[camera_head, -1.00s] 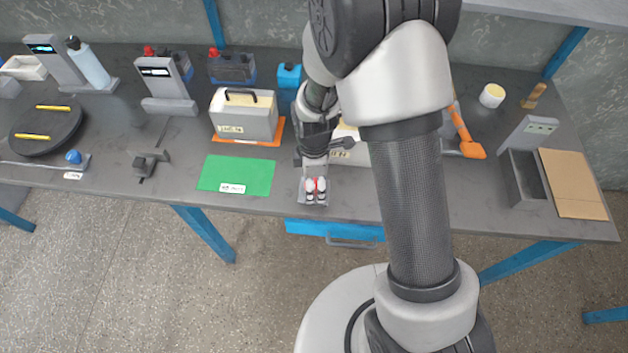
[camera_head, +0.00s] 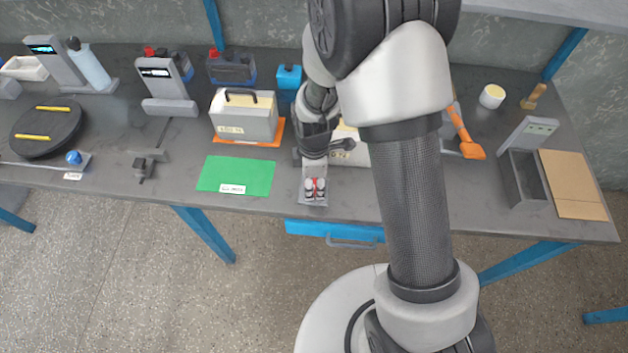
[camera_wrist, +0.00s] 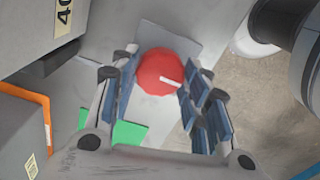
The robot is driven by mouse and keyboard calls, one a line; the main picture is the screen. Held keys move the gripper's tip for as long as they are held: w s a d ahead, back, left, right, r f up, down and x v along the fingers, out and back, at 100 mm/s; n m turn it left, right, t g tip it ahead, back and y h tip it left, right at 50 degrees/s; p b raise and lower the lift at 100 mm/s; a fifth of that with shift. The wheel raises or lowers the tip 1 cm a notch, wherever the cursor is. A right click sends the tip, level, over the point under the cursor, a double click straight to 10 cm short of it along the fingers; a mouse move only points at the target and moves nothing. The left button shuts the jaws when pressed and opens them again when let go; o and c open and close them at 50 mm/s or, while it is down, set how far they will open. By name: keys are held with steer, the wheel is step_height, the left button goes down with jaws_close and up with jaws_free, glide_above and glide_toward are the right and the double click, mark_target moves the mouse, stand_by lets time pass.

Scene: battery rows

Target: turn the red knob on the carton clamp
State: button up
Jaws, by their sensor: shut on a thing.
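The red knob (camera_wrist: 168,72) is round with a short white mark on its face. In the wrist view it sits between the two blue-padded fingers of my gripper (camera_wrist: 165,85), which is shut on it. In the head view my gripper (camera_head: 315,187) is at the front edge of the bench, and only a little red shows between the fingertips. The clamp's grey plate (camera_head: 313,202) shows below them; the rest of the clamp is mostly hidden. A pale carton (camera_head: 350,152) with a label stands just behind, partly hidden by my arm. It also shows in the wrist view (camera_wrist: 35,30).
A green mat (camera_head: 213,174) lies left of the clamp. Behind it a grey box (camera_head: 244,122) stands on an orange base (camera_head: 272,140). An orange-handled tool (camera_head: 466,138) and an open grey bin (camera_head: 528,178) are to the right. A blue drawer (camera_head: 305,227) hangs below the bench edge.

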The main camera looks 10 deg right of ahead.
steer(key=m, duration=0.5)
steer(key=shift+p, duration=0.4)
steer(key=m, duration=0.4)
steer(key=shift+m+p, duration=0.3)
steer(key=shift+m, duration=0.1)
steer(key=m, duration=0.4)
steer(key=m+p, duration=0.1)
steer(key=m, duration=1.9)
steer(key=shift+p, duration=0.4)
steer(key=m, duration=0.5)
steer(key=shift+m, duration=0.4)
